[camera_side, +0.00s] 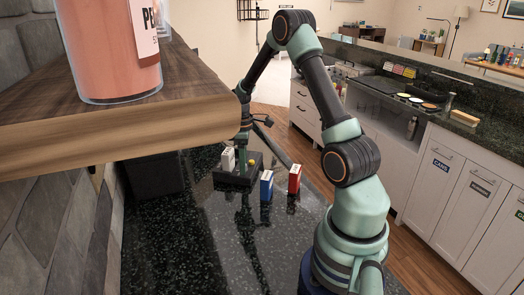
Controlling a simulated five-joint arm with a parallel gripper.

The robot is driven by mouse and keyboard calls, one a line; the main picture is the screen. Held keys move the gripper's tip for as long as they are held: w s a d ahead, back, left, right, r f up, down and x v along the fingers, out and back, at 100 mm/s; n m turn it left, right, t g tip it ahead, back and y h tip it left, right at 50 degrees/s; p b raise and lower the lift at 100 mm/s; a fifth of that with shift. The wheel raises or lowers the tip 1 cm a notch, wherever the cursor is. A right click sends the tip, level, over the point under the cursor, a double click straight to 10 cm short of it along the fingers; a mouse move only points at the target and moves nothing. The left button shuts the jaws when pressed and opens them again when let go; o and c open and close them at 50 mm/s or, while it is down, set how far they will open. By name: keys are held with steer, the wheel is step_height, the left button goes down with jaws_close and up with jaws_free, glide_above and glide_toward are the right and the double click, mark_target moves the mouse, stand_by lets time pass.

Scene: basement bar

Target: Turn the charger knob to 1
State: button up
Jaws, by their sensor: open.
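A low dark box (232,180), which looks like the charger, sits on the black speckled counter. Its knob is too small to tell apart for certain, and no dial marks can be read. A small yellow round thing (252,162) shows at the top of the box. My gripper (243,150) points down just above the box, close to the yellow thing. The gripper is open with nothing seen in it. Its fingertips are small, and I cannot tell whether they touch the box.
A white box (228,159) stands close behind the dark box. A blue box (267,185) and a red box (294,178) stand to its right. A wooden shelf (120,122) with a large pink jar (110,45) fills the near upper left. The counter's front (190,255) is clear.

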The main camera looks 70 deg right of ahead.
steer(key=shift+c, duration=0.3)
jaws_close()
steer(key=shift+m, duration=0.3)
steer(key=m, duration=0.5)
steer(key=shift+m, duration=0.3)
steer(key=m, duration=0.5)
steer(key=shift+m, duration=0.3)
steer(key=shift+r, duration=0.1)
steer(key=shift+o, duration=0.3)
jaws_free()
